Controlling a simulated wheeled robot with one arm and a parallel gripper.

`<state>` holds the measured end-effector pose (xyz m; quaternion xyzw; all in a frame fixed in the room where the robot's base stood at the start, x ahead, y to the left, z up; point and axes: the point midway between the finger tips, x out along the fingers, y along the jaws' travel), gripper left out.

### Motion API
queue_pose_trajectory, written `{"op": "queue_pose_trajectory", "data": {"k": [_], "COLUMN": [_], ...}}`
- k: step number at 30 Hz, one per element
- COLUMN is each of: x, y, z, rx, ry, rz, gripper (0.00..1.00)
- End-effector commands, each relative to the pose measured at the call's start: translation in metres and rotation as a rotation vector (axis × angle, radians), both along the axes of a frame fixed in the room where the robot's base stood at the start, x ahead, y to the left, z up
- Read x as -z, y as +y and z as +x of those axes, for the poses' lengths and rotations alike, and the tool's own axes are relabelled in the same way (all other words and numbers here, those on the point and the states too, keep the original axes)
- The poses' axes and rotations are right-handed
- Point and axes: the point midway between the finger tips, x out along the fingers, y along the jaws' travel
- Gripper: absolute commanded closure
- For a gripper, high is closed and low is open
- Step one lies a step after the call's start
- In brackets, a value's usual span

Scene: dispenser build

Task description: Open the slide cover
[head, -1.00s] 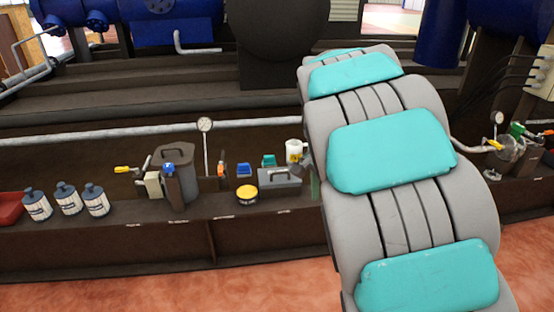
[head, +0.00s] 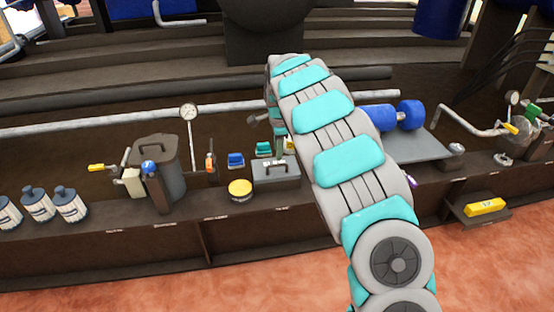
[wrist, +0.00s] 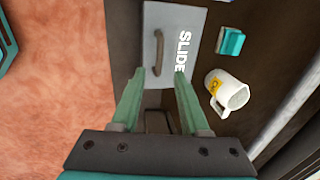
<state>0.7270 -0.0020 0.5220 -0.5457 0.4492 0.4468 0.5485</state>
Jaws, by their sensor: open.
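The slide cover (wrist: 178,30) is a flat grey plate with a dark arched handle (wrist: 158,50) and the white word SLIDE, in the upper middle of the wrist view. In the head view the cover (head: 276,174) is a grey box top on the dark bench, right of the yellow tin. My gripper (wrist: 160,80) is open and empty. Its two green fingers point at the cover, with the lower end of the handle between their tips in the picture. I cannot tell whether they touch it. In the head view my arm hides most of the gripper.
A white mug (wrist: 230,90) and a teal block (wrist: 231,41) stand right of the cover. A yellow tin (head: 240,189), blue block (head: 236,159), dial gauge (head: 189,112) and lidded grey container (head: 155,165) are left. A blue dumbbell-shaped object (head: 395,116) is right of my arm.

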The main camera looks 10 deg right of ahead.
Motion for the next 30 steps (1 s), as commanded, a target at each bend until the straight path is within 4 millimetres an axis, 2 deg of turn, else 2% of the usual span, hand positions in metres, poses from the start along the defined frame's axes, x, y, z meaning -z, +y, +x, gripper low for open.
{"op": "queue_pose_trajectory", "data": {"k": [12, 21, 30], "x": [0.058, 0.063, 0.063], "y": [-0.001, -0.001, 0.000], "z": [0.010, 0.011, 0.011], "rx": [-0.001, -0.001, -0.001], "ry": [0.004, 0.003, 0.002], "rz": [-0.001, 0.000, 0.000], "gripper": [0.55, 0.55, 0.88]}}
